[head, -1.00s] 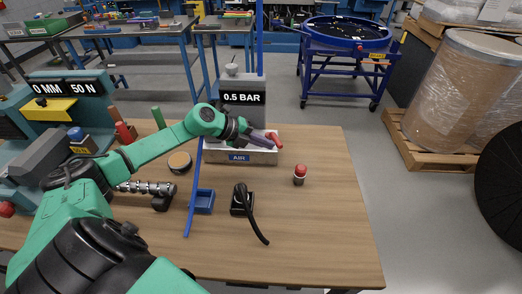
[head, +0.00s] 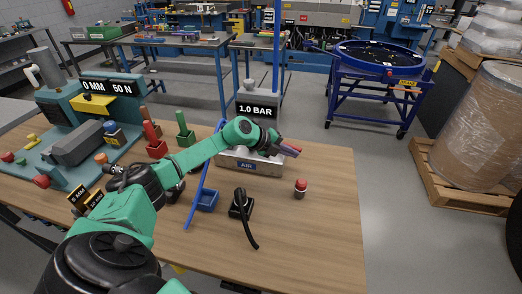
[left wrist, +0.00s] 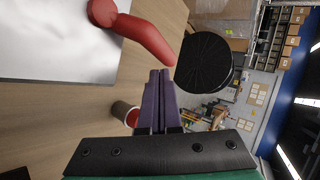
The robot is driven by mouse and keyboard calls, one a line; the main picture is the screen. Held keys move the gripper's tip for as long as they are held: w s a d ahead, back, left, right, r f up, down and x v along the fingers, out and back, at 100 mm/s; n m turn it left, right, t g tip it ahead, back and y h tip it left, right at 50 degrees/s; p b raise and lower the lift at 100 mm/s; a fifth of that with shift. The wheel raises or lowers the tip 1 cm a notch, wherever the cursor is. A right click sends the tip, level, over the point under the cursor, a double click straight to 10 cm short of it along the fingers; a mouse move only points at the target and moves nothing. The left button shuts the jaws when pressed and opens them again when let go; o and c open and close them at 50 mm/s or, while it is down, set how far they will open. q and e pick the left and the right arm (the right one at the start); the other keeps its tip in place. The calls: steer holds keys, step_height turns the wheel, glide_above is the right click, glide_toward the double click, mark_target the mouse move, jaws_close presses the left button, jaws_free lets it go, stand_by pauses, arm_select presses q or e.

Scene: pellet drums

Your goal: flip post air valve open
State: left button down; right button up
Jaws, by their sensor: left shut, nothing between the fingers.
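The red valve lever (head: 291,147) is at the right end of the light AIR box (head: 262,170) in the head view. In the left wrist view, the lever (left wrist: 142,36) runs from its round pivot to a free end close to my fingertips. I cannot tell whether they touch. My left gripper (head: 294,153) is shut and empty, with its purple fingers together beside the lever; they also show in the left wrist view (left wrist: 160,74). The display on the post (head: 257,110) reads 1.0 BAR. My left arm hides part of the box. My right gripper is not in view.
A red-capped button (head: 300,188) stands right of the box. A black handle with a cable (head: 241,207) and a blue tray (head: 207,200) lie in front. A teal press (head: 75,140) stands at left. The table's front right is clear.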

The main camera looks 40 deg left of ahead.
arm_select(q)
steer(key=shift+w+d, duration=0.3)
steer(key=shift+w, duration=0.6)
